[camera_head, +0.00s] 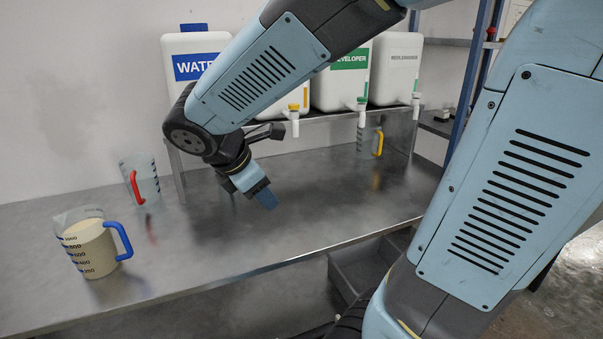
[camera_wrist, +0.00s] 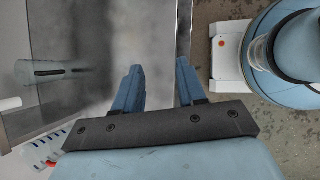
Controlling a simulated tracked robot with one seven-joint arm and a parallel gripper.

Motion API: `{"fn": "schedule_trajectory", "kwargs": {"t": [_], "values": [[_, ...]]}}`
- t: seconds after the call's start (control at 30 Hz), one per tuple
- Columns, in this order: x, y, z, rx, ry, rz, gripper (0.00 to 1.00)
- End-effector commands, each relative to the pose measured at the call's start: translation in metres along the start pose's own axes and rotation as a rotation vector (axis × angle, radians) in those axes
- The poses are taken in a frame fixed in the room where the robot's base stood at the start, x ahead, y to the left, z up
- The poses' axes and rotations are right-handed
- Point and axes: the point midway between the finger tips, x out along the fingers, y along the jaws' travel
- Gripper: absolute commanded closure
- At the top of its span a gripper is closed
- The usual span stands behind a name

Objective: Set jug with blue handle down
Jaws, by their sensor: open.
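The jug with the blue handle (camera_head: 90,247) stands upright on the left end of the metal table (camera_head: 300,226), near its front edge. It holds a cream-coloured liquid, and its blue handle points right. My gripper (camera_head: 265,198) is apart from it, well to its right, above the middle of the table. In the wrist view my gripper's two blue fingers (camera_wrist: 160,85) are spread with nothing between them. I cannot make out the blue-handled jug in the wrist view.
A clear jug with a red handle (camera_head: 142,180) stands behind the blue-handled one. A jug with a yellow handle (camera_head: 369,142) stands at the back right, under a shelf (camera_head: 340,119) with several white tanks (camera_head: 394,68). The table's middle is clear.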

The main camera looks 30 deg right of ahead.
Motion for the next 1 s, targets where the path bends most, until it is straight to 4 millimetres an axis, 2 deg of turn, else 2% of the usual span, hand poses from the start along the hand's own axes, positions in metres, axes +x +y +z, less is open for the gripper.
{"fn": "schedule_trajectory", "kwargs": {"t": [0.03, 0.2, 0.4, 0.53, 0.73, 1.0], "values": [[-0.002, -0.007, 0.011, 0.134, 0.042, -0.006, 0.60], [-0.010, -0.030, 0.035, 0.601, 0.193, -0.044, 0.60], [-0.025, -0.051, 0.057, 1.138, 0.377, -0.097, 0.60], [-0.036, -0.061, 0.067, 1.427, 0.488, -0.133, 0.60], [-0.048, -0.067, 0.073, 1.671, 0.591, -0.172, 0.60], [-0.049, -0.068, 0.073, 1.710, 0.607, -0.181, 0.60]]}}
